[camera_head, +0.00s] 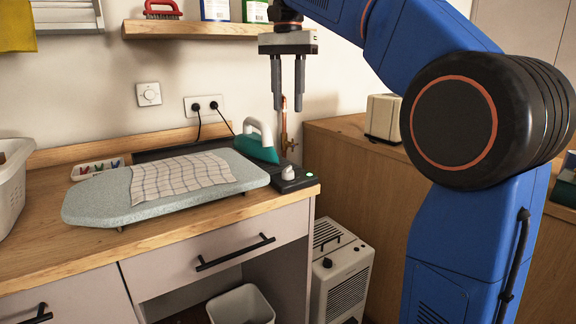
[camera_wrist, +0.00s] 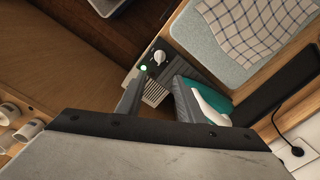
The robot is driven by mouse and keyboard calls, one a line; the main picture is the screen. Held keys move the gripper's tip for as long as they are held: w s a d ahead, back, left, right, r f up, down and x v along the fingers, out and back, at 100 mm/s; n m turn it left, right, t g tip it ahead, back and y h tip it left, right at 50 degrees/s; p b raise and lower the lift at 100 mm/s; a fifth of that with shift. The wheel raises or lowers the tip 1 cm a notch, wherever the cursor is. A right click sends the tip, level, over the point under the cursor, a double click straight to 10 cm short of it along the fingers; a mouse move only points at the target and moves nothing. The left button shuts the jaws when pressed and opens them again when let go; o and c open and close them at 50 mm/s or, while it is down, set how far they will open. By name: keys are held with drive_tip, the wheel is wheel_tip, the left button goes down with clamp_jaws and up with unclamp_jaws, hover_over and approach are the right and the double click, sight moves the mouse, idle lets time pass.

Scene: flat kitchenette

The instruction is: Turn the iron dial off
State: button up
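The iron dial is a pale knob (camera_head: 288,172) on the dark iron station base (camera_head: 297,184), at the right end of the counter. A small green light glows beside it. In the wrist view the knob (camera_wrist: 158,57) has a white pointer part, and the green light shows left of it. The teal and white iron (camera_head: 258,145) stands behind the knob on its station. My gripper (camera_head: 288,106) points down above the station, apart from the knob. Its two fingers are spread with nothing between them. In the wrist view my gripper (camera_wrist: 158,82) shows at the lower middle.
A small ironing board (camera_head: 95,203) with a checked cloth (camera_head: 180,175) lies left of the station. A shelf (camera_head: 190,29) is above. A white heater (camera_head: 341,282) stands below, right of the counter.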

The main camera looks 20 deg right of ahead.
sight(288, 167)
wheel_tip(288, 167, down, 17)
drive_tip(key=shift+f, duration=0.1)
idle(0.6)
drive_tip(key=c, duration=0.8)
